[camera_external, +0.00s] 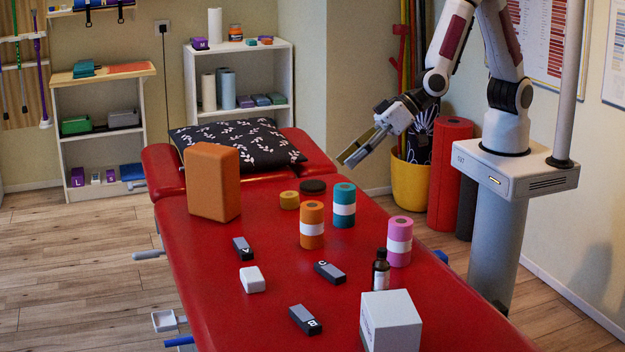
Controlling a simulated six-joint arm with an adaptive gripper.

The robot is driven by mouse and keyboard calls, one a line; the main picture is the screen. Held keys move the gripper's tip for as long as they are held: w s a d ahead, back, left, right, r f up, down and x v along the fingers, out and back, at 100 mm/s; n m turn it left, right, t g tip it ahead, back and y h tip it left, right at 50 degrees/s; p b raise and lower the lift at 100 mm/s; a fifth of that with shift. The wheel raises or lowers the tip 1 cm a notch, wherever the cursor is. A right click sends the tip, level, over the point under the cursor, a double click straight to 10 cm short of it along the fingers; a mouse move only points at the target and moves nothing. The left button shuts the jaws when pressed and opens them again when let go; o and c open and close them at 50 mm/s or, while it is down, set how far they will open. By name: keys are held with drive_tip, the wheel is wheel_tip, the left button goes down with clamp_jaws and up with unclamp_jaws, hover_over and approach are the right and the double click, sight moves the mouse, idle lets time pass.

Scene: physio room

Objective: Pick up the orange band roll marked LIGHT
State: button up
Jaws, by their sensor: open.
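An orange band roll (312,218) with a white label band stands upright near the middle of the red treatment table (215,285). The lettering on its label is too small to read. A teal roll (344,208) stands just behind it to the right, and a pink roll (399,233) stands farther right; both have white bands. My gripper (354,154) is open and empty. It hangs above the far right side of the table, above and behind the rolls, and touches none of them.
An orange block (212,182) stands left of the rolls. Low yellow (289,200) and dark (313,190) rolls sit close behind. A patterned pillow (237,146) is at the far end.

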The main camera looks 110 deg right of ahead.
wheel_tip(320, 180, down, 8)
drive_tip(key=w+m+h, duration=0.1)
drive_tip(key=w+h, duration=0.1)
drive_tip(key=h, duration=0.1)
drive_tip(key=t+h, duration=0.2)
drive_tip(key=h, duration=0.1)
approach(319, 215)
drive_tip(key=shift+w+d+f, duration=0.6)
drive_tip(key=shift+d+f, duration=0.2)
drive_tip(key=shift+d, duration=0.15)
drive_tip(key=shift+w+d+f, duration=0.65)
drive_tip(key=shift+d+f, duration=0.15)
drive_tip(key=shift+d, duration=0.1)
drive_tip(key=shift+w+d+f+y, duration=0.15)
drive_tip(key=shift+w+d+f, duration=0.1)
drive_tip(key=shift+w, duration=0.3)
drive_tip(key=shift+w+d+f+y, duration=0.15)
drive_tip(key=shift+w+d+f, duration=0.1)
drive_tip(key=shift+w, duration=0.3)
drive_tip(key=shift+w, duration=0.1)
drive_tip(key=shift+w+d+f, duration=0.1)
drive_tip(key=shift+w+d, duration=0.3)
drive_tip(key=shift+w, duration=0.3)
drive_tip(key=shift+w+d+f, duration=0.1)
drive_tip(key=shift+w+d, duration=0.3)
drive_tip(key=shift+w, duration=0.3)
drive_tip(key=shift+x, duration=0.95)
